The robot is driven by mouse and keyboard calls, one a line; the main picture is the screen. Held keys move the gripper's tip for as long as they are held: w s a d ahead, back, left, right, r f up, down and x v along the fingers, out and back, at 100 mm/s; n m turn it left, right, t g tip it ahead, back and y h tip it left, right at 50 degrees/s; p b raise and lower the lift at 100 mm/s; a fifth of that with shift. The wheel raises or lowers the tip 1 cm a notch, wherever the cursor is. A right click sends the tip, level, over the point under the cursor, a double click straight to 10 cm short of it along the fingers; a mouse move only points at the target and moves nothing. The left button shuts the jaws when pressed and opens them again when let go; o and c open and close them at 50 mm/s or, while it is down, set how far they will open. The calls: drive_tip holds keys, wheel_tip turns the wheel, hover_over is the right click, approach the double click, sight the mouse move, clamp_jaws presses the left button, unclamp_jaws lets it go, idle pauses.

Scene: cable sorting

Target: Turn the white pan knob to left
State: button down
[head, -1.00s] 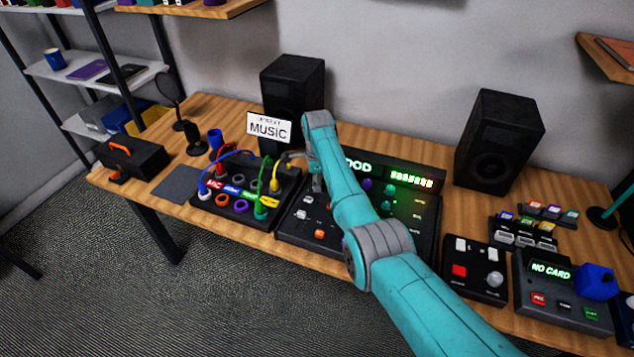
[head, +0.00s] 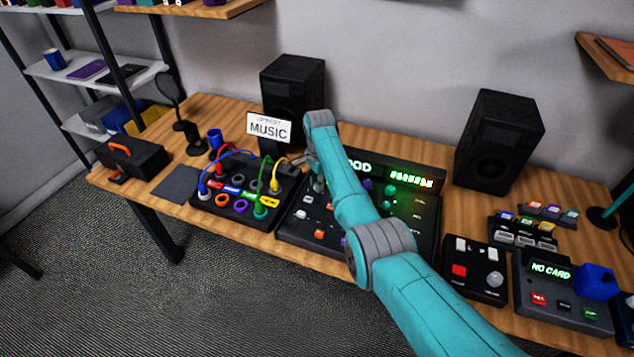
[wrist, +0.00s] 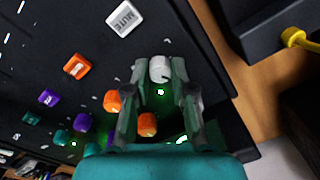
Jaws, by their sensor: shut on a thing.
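The white pan knob (wrist: 160,69) is a small white round knob with a dark pointer line, near the edge of the black mixer panel (wrist: 60,20) in the wrist view. My gripper (wrist: 159,72) has one finger on each side of it and is shut on it. The knob is still seated on the panel. In the head view my gripper (head: 314,178) is low over the left part of the mixer, and I cannot make out the knob there.
Orange knobs (wrist: 114,100) and a white MUTE button (wrist: 123,17) lie close to the fingers. The cable patch box (head: 236,212) with its yellow cable (head: 276,176) stands just left of the mixer. A MUSIC sign (head: 269,128) and black speaker (head: 293,92) stand behind.

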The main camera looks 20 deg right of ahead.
drive_tip(key=n, duration=0.6)
drive_tip(key=shift+n, duration=0.3)
drive_tip(key=n, duration=0.5)
drive_tip(key=shift+n, duration=0.3)
drive_tip(key=c, duration=1)
unclamp_jaws()
drive_tip(key=r, duration=1.2)
drive_tip(key=shift+d, duration=0.3)
